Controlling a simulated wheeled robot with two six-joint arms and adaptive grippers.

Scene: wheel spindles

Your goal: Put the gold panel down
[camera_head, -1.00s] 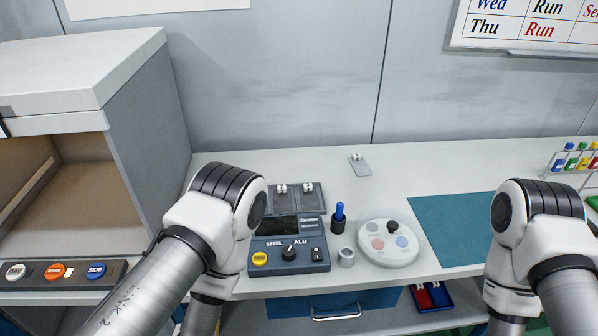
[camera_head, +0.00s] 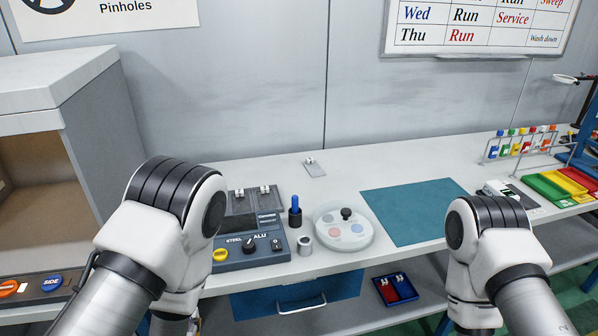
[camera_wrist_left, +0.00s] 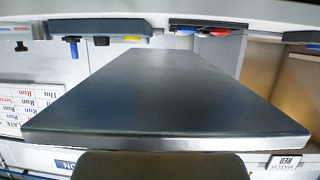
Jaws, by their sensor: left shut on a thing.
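A broad flat panel (camera_wrist_left: 165,95) fills the middle of the left wrist view. Its face looks dark slate grey with a paler near edge; no gold colour shows. My left gripper (camera_wrist_left: 160,165) shows as a dark part at the bottom of that view, shut on the panel's near edge. The panel's far side reaches toward the bench front. In the head view my left arm hides the left gripper and the panel. My right arm is at the right, with its gripper out of sight.
The bench carries a control box (camera_head: 248,245), a blue-handled tool in a holder (camera_head: 295,212), a round white dial plate (camera_head: 343,230) and a teal mat (camera_head: 410,207). The mat is clear. A box-like cabinet (camera_head: 90,110) stands left; a blue-and-red tray (camera_head: 395,290) sits below.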

